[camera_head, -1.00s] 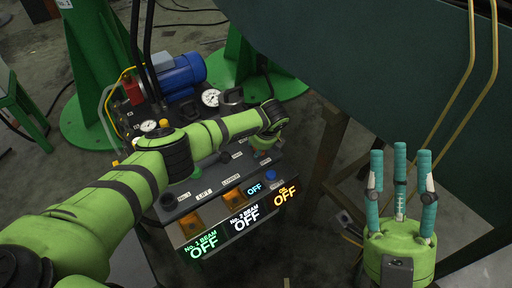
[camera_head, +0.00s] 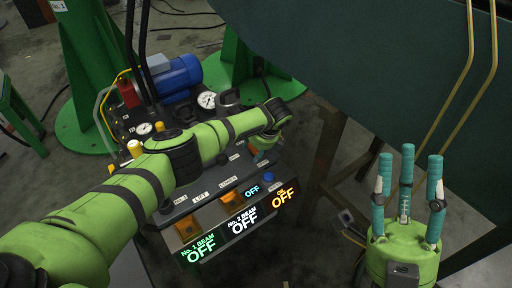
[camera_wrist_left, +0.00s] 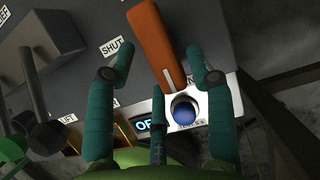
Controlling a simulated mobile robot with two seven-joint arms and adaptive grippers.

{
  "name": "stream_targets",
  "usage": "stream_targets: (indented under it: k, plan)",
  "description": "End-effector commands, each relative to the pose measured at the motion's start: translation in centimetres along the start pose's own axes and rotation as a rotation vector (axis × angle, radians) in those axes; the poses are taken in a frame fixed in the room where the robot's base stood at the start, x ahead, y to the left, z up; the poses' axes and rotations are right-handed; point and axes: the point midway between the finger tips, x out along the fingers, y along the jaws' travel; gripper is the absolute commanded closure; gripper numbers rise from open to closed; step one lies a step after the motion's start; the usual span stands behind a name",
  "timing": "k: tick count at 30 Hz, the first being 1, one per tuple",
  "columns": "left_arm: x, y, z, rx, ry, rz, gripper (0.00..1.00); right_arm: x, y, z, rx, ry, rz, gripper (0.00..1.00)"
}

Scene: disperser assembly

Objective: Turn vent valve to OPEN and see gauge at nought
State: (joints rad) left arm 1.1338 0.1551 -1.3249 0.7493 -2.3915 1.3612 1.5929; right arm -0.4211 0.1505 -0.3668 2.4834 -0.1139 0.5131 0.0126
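The vent valve appears to be the orange-red lever (camera_wrist_left: 153,40) in the left wrist view, with a white line near its lower end. A SHUT label (camera_wrist_left: 112,46) is left of it; I see no OPEN label. My left gripper (camera_wrist_left: 160,62) is open, with a teal finger on each side of the lever; contact is unclear. In the head view, my left gripper (camera_head: 264,150) is over the panel's far right and mostly hidden by its wrist. Two white gauges, a larger one (camera_head: 207,99) and a smaller one (camera_head: 144,128), have unreadable needles. My right gripper (camera_head: 409,170) is open and empty, fingers upward.
A blue button (camera_wrist_left: 184,110) sits just below the lever's end. The panel front has lit OFF displays (camera_head: 243,221) and orange switches (camera_head: 187,227). A blue motor (camera_head: 178,78) stands behind. A large dark tank (camera_head: 370,60) is at right, with brown pipes.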

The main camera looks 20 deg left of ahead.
Motion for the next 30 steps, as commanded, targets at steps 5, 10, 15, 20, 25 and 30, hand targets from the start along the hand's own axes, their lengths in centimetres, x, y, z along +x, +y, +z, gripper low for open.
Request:
stream_targets:
  k: [5,10,15,20,25,30]
  plan:
    - [0.0,0.0,0.0,0.002,0.000,0.000,0.38,0.0,0.0,0.0,-0.001,-0.001,0.000,0.60]
    - [-0.1,0.0,0.0,0.003,0.000,0.000,0.38,0.2,0.2,-0.1,-0.006,0.005,0.003,0.60]
    - [-1.6,-0.2,0.0,0.004,0.000,-0.004,0.38,0.2,0.1,-0.1,-0.004,0.003,0.002,0.60]
    - [-4.8,-0.2,0.1,0.005,-0.001,-0.006,0.38,0.1,0.1,0.0,-0.003,0.002,0.001,0.60]
    - [-8.4,-0.1,0.0,0.003,-0.001,-0.005,0.38,0.1,0.1,0.0,-0.002,0.001,0.001,0.60]
    - [-10.9,-0.1,0.0,0.001,-0.001,-0.002,0.38,0.1,0.0,0.0,-0.002,0.001,0.001,0.60]
